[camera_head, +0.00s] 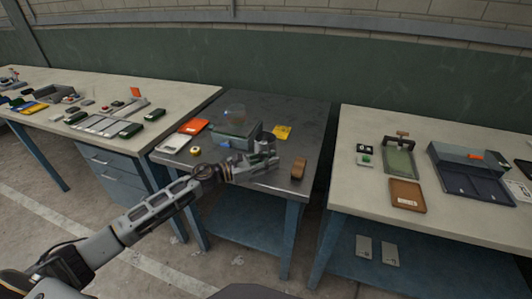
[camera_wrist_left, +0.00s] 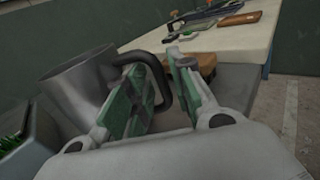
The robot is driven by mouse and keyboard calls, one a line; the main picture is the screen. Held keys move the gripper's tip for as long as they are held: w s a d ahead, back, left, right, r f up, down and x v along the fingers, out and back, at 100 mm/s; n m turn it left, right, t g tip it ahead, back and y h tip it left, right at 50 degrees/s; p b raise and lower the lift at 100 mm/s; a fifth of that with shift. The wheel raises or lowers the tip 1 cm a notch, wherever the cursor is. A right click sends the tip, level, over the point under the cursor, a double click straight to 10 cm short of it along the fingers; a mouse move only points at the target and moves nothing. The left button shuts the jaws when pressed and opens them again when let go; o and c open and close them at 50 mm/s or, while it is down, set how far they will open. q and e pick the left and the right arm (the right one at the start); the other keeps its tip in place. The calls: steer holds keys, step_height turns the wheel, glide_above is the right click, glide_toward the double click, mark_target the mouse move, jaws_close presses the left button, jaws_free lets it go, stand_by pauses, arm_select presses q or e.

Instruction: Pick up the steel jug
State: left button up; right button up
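The steel jug (camera_wrist_left: 75,85) is a grey metal vessel with a black loop handle (camera_wrist_left: 160,75). It stands on the grey middle table, at the left in the left wrist view. Whether a finger touches the jug, I cannot tell. My right gripper is in neither view.
A grey box (camera_head: 232,133) is close beside the jug; green turf shows in a box (camera_wrist_left: 20,130) in the wrist view. A brown wooden block (camera_head: 299,168) lies right of the gripper. An orange item (camera_head: 194,126), a tape roll (camera_head: 195,152) and a yellow card (camera_head: 283,132) lie around.

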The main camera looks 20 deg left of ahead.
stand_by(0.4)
arm_select(q)
jaws_close()
steer(key=shift+r, duration=0.1)
